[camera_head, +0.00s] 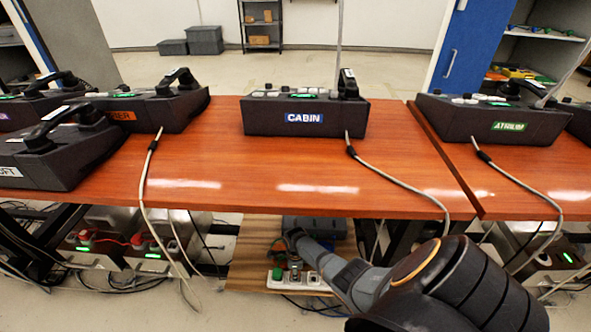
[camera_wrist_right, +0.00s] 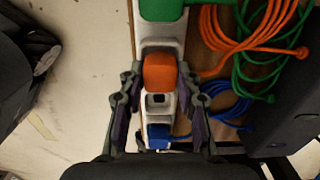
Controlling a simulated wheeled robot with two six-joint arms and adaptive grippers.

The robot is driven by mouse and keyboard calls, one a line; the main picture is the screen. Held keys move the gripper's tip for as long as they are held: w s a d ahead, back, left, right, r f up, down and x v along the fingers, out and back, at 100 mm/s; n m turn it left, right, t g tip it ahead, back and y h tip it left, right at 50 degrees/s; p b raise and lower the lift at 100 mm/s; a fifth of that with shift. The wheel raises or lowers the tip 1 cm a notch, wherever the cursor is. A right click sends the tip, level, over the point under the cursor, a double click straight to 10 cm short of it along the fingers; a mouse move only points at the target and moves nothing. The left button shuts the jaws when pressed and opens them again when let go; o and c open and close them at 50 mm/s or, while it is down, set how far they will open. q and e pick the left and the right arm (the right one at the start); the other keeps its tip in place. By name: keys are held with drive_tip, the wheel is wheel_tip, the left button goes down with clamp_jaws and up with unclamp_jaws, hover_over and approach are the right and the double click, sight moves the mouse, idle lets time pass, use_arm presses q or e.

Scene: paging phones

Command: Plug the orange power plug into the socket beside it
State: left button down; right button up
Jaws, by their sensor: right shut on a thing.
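The orange power plug (camera_wrist_right: 159,72) is over the white power strip (camera_wrist_right: 157,47) in the right wrist view. My right gripper (camera_wrist_right: 158,78) is shut on it, one finger on each side. I cannot tell whether the plug is in the strip or just above it. A bare socket (camera_wrist_right: 158,100) shows right below the plug in that picture. In the head view my right arm reaches under the table to the power strip (camera_head: 313,279), and the orange plug cannot be made out there. My left gripper is not in view.
A green plug (camera_wrist_right: 162,9) and a blue plug (camera_wrist_right: 158,134) sit on the same strip. Orange (camera_wrist_right: 258,38), green and blue cables lie to its right. The wooden table (camera_head: 240,180) with the CABIN phone (camera_head: 305,115) stands above. Bare floor lies left of the strip.

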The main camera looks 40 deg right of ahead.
drive_tip(key=shift+f, duration=0.35)
idle(0.5)
drive_tip(key=o, duration=1.2)
drive_tip(key=shift+o, duration=0.2)
wheel_tip(320, 180, up, 12)
